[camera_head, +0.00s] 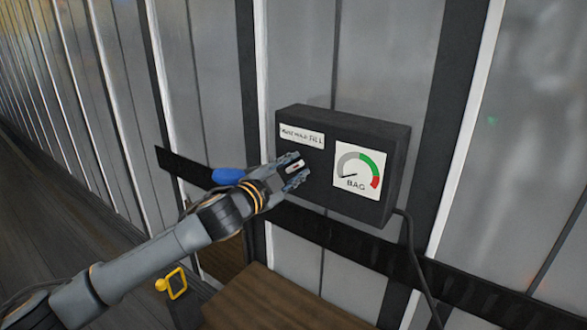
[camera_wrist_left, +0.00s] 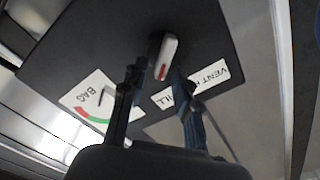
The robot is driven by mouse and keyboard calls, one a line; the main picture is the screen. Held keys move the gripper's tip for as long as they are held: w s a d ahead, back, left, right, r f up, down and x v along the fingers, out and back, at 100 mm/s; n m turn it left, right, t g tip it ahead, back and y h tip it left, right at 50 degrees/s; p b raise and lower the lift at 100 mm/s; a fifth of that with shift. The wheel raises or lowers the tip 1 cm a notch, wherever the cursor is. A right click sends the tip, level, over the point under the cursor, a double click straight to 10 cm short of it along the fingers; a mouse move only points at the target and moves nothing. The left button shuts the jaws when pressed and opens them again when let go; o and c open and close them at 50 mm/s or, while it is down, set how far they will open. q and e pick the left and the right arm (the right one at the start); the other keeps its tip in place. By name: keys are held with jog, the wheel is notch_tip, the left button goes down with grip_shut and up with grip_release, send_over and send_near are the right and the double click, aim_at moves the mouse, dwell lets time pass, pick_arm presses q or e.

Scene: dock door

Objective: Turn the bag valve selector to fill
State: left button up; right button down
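The bag valve box (camera_head: 300,113) is a black box on the wall. Its selector (camera_head: 295,166) is a small pale lever, partly hidden by my fingers in the head view. In the left wrist view the selector (camera_wrist_left: 166,54) shows a red mark on one end. I cannot tell which position it points to. A white label (camera_head: 302,136) above it reads vent, hold, fill; the label also shows in the left wrist view (camera_wrist_left: 207,80). My left gripper (camera_head: 297,172) is open, its fingertips close to the selector with a visible gap between them (camera_wrist_left: 156,78). My right gripper is out of view.
A gauge (camera_head: 359,169) marked BAG sits right of the selector, its needle toward the lower left. A black cable (camera_head: 412,250) hangs from the box. A dark rail (camera_head: 340,240) crosses the wall below. A brown wooden surface (camera_head: 270,303) stands underneath. A blue object (camera_head: 228,175) is behind my wrist.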

pick_arm(q)
jog(key=shift+s, duration=0.1)
jog(key=v, duration=1.2)
